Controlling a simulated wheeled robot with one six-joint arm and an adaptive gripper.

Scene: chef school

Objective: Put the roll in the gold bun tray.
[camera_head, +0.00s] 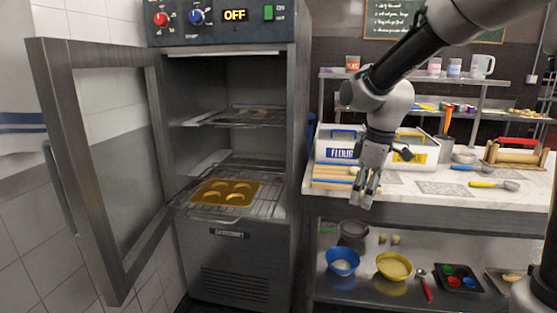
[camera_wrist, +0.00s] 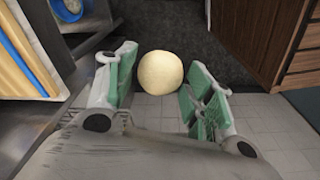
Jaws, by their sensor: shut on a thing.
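A pale round roll (camera_wrist: 160,72) sits between the fingertips of my gripper in the wrist view, with dark flooring and tiles far below it. My gripper (camera_head: 366,192) is shut on it and points down, in front of the counter's front edge in the head view. I cannot make out the roll in the head view. The gold bun tray (camera_head: 226,190) lies on the lower wire rack of the open oven, to the left of my gripper. Several of its hollows hold pale buns; I cannot tell whether any hollow is empty.
The oven door (camera_head: 100,165) stands wide open to the left. An upper rack (camera_head: 235,117) sits above the tray. The counter (camera_head: 440,190) holds flour bins and utensils. Its lower shelf bears a blue bowl (camera_head: 342,262) and a yellow bowl (camera_head: 393,267). The oven front is clear.

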